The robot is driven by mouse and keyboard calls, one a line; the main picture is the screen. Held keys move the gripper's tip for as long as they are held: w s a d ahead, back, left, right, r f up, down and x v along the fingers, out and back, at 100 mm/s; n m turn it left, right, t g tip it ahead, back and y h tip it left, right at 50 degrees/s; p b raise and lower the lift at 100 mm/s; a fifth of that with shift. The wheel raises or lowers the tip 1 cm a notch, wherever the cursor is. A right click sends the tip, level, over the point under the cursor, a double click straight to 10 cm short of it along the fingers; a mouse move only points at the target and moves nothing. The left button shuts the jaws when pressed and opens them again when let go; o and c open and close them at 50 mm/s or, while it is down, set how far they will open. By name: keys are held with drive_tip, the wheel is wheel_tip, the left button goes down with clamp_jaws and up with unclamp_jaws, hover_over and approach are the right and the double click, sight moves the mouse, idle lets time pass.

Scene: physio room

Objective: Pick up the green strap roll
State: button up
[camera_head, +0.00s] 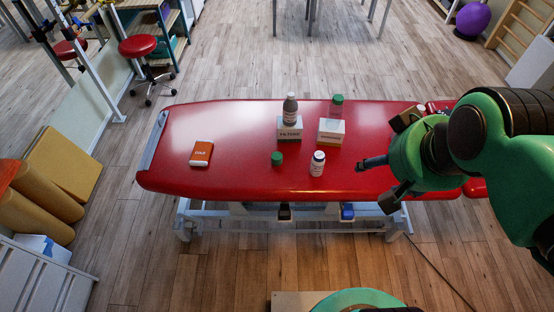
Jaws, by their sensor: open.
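A small green roll (277,158), which looks like the green strap roll, stands on the red treatment table (228,178) near its front middle. Its details are too small to make out. My gripper (371,187) is at the right, near the table's front edge, with its dark fingers spread apart and pointing left. It is empty and clear of the roll, with a white bottle (317,164) standing between them.
An orange and white pack (201,153) lies at the left. The table between pack and roll is clear.

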drive_tip(key=n+g+b, duration=0.3)
drive_tip(key=n+g, duration=0.3)
drive_tip(key=n, duration=2.3)
hover_over(277, 155)
wheel_tip(277, 155, down, 42)
drive_tip(key=shift+s+a+r, duration=0.1)
drive_tip(key=shift+f+b, duration=0.95)
drive_tip(key=shift+f, duration=3.35)
